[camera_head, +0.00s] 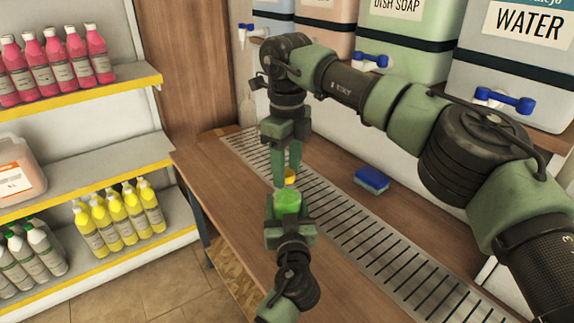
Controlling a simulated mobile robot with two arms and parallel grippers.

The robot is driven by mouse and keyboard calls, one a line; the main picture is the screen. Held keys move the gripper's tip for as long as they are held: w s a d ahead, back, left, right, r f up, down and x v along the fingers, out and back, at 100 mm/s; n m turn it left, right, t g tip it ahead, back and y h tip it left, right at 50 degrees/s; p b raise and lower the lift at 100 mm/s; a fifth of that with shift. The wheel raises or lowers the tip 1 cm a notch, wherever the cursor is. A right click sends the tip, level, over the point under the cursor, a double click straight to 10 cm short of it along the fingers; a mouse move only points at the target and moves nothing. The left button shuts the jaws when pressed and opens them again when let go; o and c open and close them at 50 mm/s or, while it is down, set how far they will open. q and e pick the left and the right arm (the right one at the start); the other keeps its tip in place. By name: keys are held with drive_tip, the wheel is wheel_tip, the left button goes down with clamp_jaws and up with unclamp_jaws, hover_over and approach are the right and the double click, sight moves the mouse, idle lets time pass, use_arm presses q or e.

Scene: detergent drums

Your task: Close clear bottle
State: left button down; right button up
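The clear bottle (287,203) holds bright green liquid and stands upright between the fingers of my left gripper (290,230), at the near side of the counter. My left gripper comes up from below and is shut around it; its lower part is hidden. My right gripper (286,176) points down just above the bottle. A small yellow-orange cap (291,177) shows at its fingertips, partly hidden by the nearer finger, and the fingers appear closed on it. The cap is over the bottle's top; whether they touch is not clear.
A wooden counter (350,290) carries a metal drain grate (345,225) and a blue sponge (371,180). Large dispensers with blue taps, including a water one (500,75), stand behind. Shelves at left hold pink bottles (60,65) and yellow bottles (120,218). My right arm crosses above the counter.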

clamp_jaws()
drive_tip(key=shift+o, duration=1.7)
unclamp_jaws()
drive_tip(key=shift+r, duration=0.1)
wheel_tip(320, 180, up, 12)
use_arm(q)
drive_tip(key=shift+c, duration=1.8)
unclamp_jaws()
